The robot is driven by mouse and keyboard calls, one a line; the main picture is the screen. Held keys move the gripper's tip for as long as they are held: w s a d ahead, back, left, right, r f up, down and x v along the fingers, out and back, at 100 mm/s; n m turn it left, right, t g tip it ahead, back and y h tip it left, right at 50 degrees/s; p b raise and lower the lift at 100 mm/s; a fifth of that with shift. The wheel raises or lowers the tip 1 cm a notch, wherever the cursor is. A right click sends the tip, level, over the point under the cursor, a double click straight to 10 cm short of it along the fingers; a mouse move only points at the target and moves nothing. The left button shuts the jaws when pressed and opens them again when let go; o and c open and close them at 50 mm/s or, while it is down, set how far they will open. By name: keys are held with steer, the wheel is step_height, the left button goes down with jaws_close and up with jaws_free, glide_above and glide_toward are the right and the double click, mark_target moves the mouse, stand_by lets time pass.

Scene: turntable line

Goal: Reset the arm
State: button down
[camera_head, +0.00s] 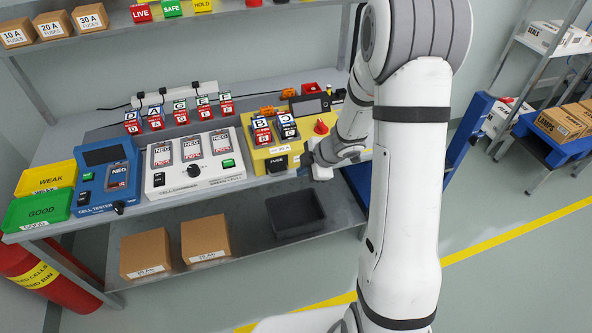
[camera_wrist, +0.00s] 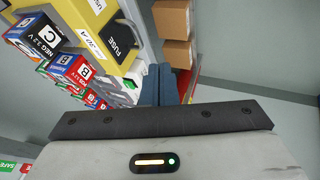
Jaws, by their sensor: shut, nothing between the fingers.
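My arm comes down the right half of the head view and bends back to the workbench. My gripper (camera_head: 319,168) is at the right end of the yellow unit (camera_head: 257,158), close to its front edge; the arm partly hides it. In the wrist view my gripper (camera_wrist: 160,119) shows as a dark bar on a grey body with a lit indicator. It is shut, with nothing held in view. Cells B (camera_head: 262,131) and C (camera_head: 287,128) stand in the yellow unit. Whether my gripper touches the unit cannot be told.
A white cell charger (camera_head: 195,178), a blue cell tester (camera_head: 107,188) and green (camera_head: 38,210) and yellow (camera_head: 46,178) trays line the bench. A dark bin (camera_head: 297,214) and cartons (camera_head: 205,240) sit below. Open floor (camera_head: 500,280) lies to the right.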

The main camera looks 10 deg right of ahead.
steer(key=shift+d+r, duration=0.1)
steer(key=shift+r, duration=0.15)
steer(key=s+d+r+m+t+h, duration=0.2)
steer(key=d+r+m+h, duration=0.25)
steer(key=r, duration=0.45)
steer(key=s+d+r+m+t+h, duration=0.1)
steer(key=s+d+r+m+h, duration=0.15)
steer(key=d+r+m, duration=0.45)
steer(key=s+a+r+m+g+y, duration=0.1)
steer(key=s+a+r+m+g, duration=0.1)
steer(key=s, duration=0.8)
steer(key=s+a+r+m+g+y, duration=0.1)
steer(key=s+a+r+m+g, duration=0.1)
steer(key=s+a+m, duration=0.3)
steer(key=s+a+r, duration=0.1)
steer(key=s, duration=0.3)
steer(key=shift+s+a+b, duration=0.25)
steer(key=shift+s+b, duration=0.05)
steer(key=shift+s, duration=0.05)
steer(key=shift+m, duration=0.25)
